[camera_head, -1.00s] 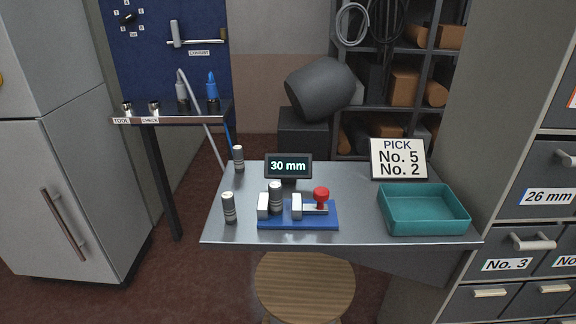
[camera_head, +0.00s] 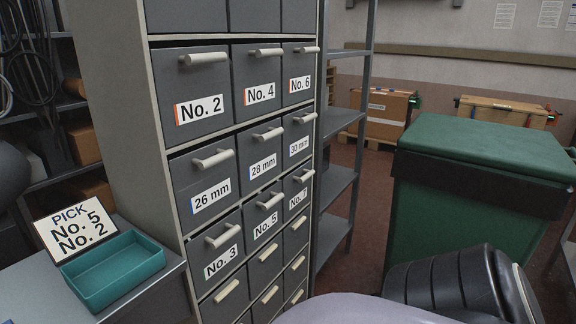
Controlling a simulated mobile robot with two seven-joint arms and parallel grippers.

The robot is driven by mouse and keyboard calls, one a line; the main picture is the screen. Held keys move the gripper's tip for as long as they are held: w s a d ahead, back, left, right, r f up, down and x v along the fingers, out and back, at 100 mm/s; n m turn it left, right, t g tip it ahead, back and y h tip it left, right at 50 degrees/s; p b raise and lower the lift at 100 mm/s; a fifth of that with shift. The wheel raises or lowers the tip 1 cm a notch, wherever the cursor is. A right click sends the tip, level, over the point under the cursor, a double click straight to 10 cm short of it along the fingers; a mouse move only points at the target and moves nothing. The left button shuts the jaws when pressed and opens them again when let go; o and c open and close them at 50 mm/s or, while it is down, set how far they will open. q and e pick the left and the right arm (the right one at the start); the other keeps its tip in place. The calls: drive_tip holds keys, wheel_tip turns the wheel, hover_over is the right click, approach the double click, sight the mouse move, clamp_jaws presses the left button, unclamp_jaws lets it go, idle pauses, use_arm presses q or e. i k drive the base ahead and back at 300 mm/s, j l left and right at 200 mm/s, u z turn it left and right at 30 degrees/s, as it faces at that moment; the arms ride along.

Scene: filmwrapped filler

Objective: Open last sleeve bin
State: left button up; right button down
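A tall grey bin cabinet (camera_head: 171,131) stands in the middle-left of the head view. Its labelled bins sit in columns and all look shut. The upper labelled row reads No. 2 (camera_head: 197,125), No. 4 (camera_head: 259,105) and No. 6 (camera_head: 300,95). Below it are 26 mm (camera_head: 203,207), 28 mm (camera_head: 259,180) and 30 mm (camera_head: 299,156). Then come No. 3 (camera_head: 216,272), No. 5 (camera_head: 262,244) and No. 7 (camera_head: 296,209). Each has a pale bar handle. The front does not show which bin is the last sleeve bin. Neither gripper is in view.
A sign (camera_head: 74,224) reading "PICK No. 5 No. 2" and an empty teal tray (camera_head: 112,262) stand on the table at the left. A green lidded bin (camera_head: 437,218) stands at the right. An open shelf rack (camera_head: 336,184) adjoins the cabinet. Crates (camera_head: 384,108) stand behind.

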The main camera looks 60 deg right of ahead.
sight(297, 125)
drive_tip(key=k+l+z, duration=0.1)
drive_tip(key=l+z, duration=0.3)
drive_tip(key=k+l+z, duration=0.1)
drive_tip(key=l+z, duration=0.7)
drive_tip(key=l, duration=0.15)
